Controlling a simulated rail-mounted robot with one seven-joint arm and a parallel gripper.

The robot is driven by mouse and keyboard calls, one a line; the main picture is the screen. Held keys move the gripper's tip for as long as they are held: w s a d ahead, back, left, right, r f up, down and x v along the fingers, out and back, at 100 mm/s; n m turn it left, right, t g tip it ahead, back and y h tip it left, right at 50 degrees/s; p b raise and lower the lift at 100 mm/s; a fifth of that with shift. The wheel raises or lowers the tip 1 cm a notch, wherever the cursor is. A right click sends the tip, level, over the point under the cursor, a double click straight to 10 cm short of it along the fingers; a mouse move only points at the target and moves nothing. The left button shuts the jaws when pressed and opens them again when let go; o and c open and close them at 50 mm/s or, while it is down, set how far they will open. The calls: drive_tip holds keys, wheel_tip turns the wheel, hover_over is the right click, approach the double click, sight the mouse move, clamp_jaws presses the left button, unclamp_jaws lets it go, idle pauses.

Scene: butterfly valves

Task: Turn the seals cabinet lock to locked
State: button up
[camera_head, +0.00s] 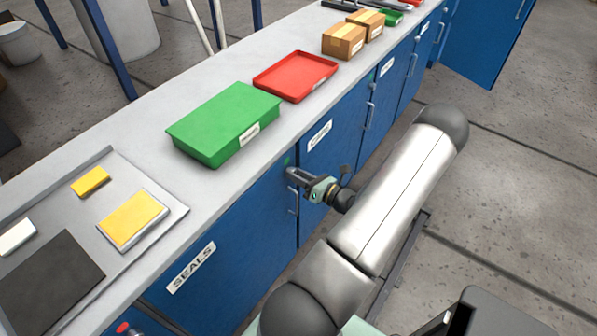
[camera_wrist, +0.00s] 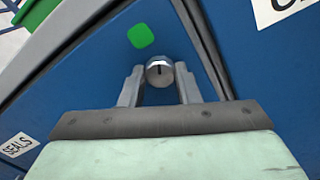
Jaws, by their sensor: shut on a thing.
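The seals cabinet (camera_head: 225,265) is a blue door with a white SEALS label (camera_head: 191,267) under the grey counter. Its lock (camera_wrist: 160,72) is a round silver cylinder with a dark slot, seen in the wrist view. A green mark (camera_wrist: 141,35) sits on the blue door just above and left of the lock. My gripper (camera_wrist: 159,80) has one finger on each side of the lock and is shut on it. In the head view my gripper (camera_head: 292,174) is at the upper right corner of the seals door, and it hides the lock there.
A vertical handle (camera_head: 294,201) is just below my gripper. A green bin (camera_head: 225,122), a red tray (camera_head: 296,76) and cardboard boxes (camera_head: 343,41) stand on the counter. A neighbouring blue cabinet (camera_head: 330,150) adjoins on the right. The floor (camera_head: 530,190) right of my arm is clear.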

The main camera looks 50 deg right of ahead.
drive_tip(key=m+p, duration=0.3)
drive_tip(key=m, duration=0.9)
drive_tip(key=shift+m+p, duration=0.3)
drive_tip(key=shift+p, duration=0.1)
idle(0.3)
drive_tip(key=o, duration=1)
drive_tip(key=s+b, duration=0.3)
drive_tip(key=s, duration=1.4)
drive_tip(key=shift+s+d, duration=0.15)
drive_tip(key=shift+s, duration=0.05)
